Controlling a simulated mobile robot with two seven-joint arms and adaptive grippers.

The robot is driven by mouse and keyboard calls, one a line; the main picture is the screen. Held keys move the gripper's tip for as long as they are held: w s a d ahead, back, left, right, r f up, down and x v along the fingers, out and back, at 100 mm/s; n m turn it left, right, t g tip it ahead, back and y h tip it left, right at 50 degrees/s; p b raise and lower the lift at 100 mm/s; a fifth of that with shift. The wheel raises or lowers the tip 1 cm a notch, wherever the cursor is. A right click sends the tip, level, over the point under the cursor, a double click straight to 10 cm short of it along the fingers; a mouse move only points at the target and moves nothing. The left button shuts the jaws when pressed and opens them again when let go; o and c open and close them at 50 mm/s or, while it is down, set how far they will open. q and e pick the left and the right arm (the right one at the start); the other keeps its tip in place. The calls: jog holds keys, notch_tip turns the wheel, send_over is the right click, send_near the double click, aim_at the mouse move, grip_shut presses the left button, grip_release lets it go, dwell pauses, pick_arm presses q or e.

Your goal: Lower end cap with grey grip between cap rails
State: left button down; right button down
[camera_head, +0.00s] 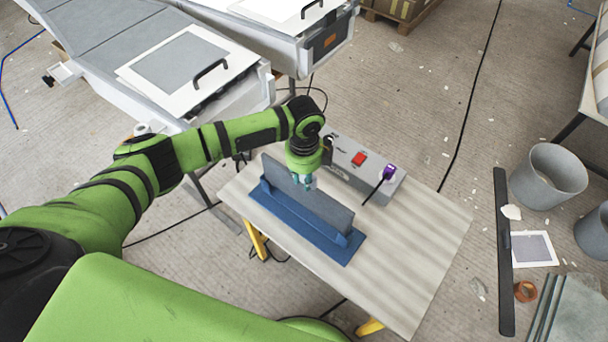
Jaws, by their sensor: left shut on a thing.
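The end cap (330,212) is a dark grey upright panel on the wooden table in the head view. It stands at the blue cap rails (300,218), with its lower edge hidden behind the near rail. I cannot tell whether it is fully seated. My left gripper (306,185) reaches down from above at the middle of the cap and is shut on it. The grey grip is hidden by the gripper and wrist. My right gripper is not in view.
A grey control box (345,163) with a red switch and a purple plug stands behind the cap. The table's (420,240) right and front areas are clear. White mould units (180,65) stand at the back left. Grey buckets (548,177) stand on the floor at right.

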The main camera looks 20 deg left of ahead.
pick_arm(q)
jog(key=shift+f+b, duration=1.75)
jog(key=shift+f, duration=1.1)
jog(key=c, duration=1)
grip_release()
notch_tip(320, 180, up, 12)
jog(key=shift+r, duration=0.1)
